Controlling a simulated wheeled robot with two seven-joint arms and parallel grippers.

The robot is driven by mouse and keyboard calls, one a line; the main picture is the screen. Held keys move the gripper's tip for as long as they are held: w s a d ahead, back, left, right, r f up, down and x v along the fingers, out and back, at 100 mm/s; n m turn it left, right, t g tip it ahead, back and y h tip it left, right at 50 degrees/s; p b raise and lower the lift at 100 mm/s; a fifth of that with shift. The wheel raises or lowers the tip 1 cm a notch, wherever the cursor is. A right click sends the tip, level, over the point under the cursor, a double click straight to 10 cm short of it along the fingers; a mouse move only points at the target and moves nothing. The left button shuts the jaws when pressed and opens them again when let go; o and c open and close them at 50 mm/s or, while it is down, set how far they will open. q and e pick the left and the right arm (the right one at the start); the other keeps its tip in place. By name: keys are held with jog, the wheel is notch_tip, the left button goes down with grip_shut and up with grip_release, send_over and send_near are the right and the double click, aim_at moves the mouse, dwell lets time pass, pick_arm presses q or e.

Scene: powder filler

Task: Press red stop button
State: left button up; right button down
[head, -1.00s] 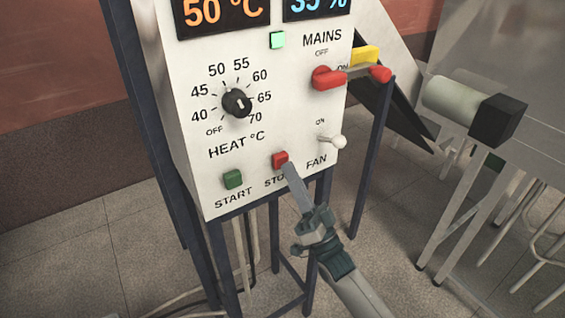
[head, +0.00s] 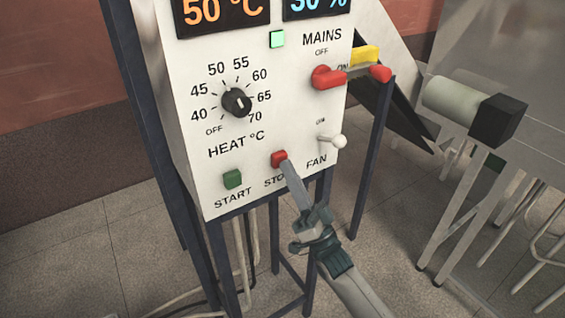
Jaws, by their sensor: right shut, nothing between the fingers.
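My right gripper (head: 287,166) comes up from the lower right. It is shut and empty, and its tip is at the lower right edge of the stop button. The tip appears to touch the button, but I cannot tell how far the button is pressed in. My left gripper is not in view.
The green start button (head: 233,179) is left of the stop button. The white fan switch (head: 333,141) is to the right, below the red mains switch (head: 327,78). The heat dial (head: 237,102) is above. Dark frame legs (head: 376,165) stand around the panel.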

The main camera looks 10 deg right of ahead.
jog(key=shift+w, duration=0.1)
dwell(0.3)
jog(key=shift+s+d, duration=0.25)
jog(key=shift+s, duration=0.65)
jog(key=shift+s+p, duration=0.1)
jog(key=shift+p, duration=0.2)
jog(key=s, duration=0.1)
jog(key=s+d, duration=0.1)
jog(key=s, duration=0.1)
jog(key=s+p, duration=0.1)
jog(key=shift+s+d, duration=0.25)
jog(key=shift+d, duration=0.1)
dwell(0.6)
